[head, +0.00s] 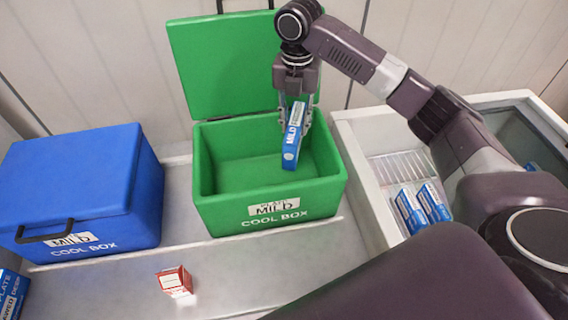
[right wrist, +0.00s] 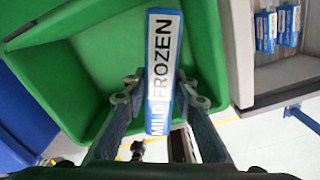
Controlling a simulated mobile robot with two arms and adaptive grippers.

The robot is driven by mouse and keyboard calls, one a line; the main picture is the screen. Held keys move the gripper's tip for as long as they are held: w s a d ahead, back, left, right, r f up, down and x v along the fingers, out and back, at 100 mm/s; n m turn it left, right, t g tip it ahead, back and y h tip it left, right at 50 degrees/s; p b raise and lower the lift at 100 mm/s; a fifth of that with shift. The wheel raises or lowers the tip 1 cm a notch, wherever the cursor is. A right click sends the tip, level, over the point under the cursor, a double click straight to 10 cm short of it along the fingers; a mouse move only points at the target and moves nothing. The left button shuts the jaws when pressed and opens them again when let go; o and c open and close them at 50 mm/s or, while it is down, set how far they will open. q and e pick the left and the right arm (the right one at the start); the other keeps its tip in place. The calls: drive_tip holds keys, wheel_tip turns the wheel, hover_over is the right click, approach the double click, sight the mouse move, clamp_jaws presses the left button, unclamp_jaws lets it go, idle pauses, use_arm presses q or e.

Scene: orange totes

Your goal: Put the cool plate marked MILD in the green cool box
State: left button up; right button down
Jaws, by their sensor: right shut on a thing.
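The cool plate marked MILD (head: 293,136) is a blue and white slab, held upright and slightly tilted. My right gripper (head: 295,116) is shut on its upper part. In the right wrist view the plate (right wrist: 161,72) reads MILD FROZEN and stands between the fingers (right wrist: 160,92). The green cool box (head: 268,224) stands open with its lid (head: 222,66) raised at the back. Its inside looks empty, and its front label reads MILD. The plate hangs over the box opening; I cannot tell exactly how deep its lower end is. My left gripper is not in view.
A closed blue cool box (head: 80,190) stands at left. A white chest (head: 358,165) at right holds more blue-and-white plates (head: 420,207). A small red box (head: 175,281) lies on the counter in front. Another blue pack (head: 10,292) shows at the left edge.

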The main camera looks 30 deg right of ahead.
wheel_tip(320, 180, down, 5)
drive_tip(key=shift+r+p, duration=0.15)
drive_tip(key=shift+p, duration=0.35)
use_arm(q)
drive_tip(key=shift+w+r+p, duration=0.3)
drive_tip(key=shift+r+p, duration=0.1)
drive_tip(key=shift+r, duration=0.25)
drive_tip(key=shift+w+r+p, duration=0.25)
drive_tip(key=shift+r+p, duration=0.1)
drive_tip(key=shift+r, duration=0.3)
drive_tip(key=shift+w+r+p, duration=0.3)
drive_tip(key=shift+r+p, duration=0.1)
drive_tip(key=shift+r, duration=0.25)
use_arm(e)
drive_tip(key=shift+w+f, duration=0.2)
drive_tip(key=shift+f, duration=5.25)
drive_tip(key=shift+f, duration=0.1)
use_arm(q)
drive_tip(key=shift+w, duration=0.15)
use_arm(e)
drive_tip(key=c, duration=1.6)
unclamp_jaws()
drive_tip(key=shift+s, duration=0.1)
